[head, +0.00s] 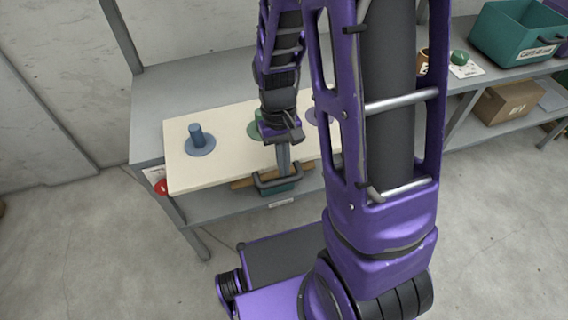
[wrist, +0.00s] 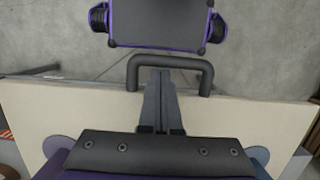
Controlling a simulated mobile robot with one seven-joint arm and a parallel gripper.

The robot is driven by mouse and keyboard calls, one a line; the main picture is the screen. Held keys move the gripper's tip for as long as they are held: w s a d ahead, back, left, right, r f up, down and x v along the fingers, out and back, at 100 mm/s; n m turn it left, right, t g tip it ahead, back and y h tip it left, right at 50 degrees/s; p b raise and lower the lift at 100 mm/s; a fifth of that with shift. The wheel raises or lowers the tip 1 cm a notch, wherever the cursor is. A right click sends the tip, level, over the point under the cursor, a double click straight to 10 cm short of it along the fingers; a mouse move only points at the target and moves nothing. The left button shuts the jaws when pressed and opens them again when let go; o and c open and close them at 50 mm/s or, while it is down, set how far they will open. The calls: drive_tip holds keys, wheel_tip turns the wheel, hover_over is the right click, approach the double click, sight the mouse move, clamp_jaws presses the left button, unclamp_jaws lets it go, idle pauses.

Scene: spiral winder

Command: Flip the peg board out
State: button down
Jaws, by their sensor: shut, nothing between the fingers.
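The peg board (head: 215,125) is a cream panel lying flat on the grey shelf unit, with its front edge out over the shelf edge. A blue peg (head: 198,140) stands on a blue disc at its left; a green disc and a purple disc show partly behind my arm. A dark U-shaped handle (head: 278,181) sits at the board's front edge. My gripper (head: 284,172) is shut and empty, pointing down at the handle. In the wrist view the fingertips (wrist: 158,78) lie within the outline of the handle (wrist: 172,62); whether they touch it I cannot tell.
A teal box (head: 505,35) and a green knob (head: 460,57) on a white card stand on the shelf at right. A cardboard box (head: 505,103) is below. A red round tag (head: 160,187) is near the board's left corner.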

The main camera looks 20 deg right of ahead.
drive_tip(key=shift+s, duration=0.15)
drive_tip(key=p+v, duration=0.8)
drive_tip(key=v, duration=0.2)
drive_tip(key=shift+w, duration=0.25)
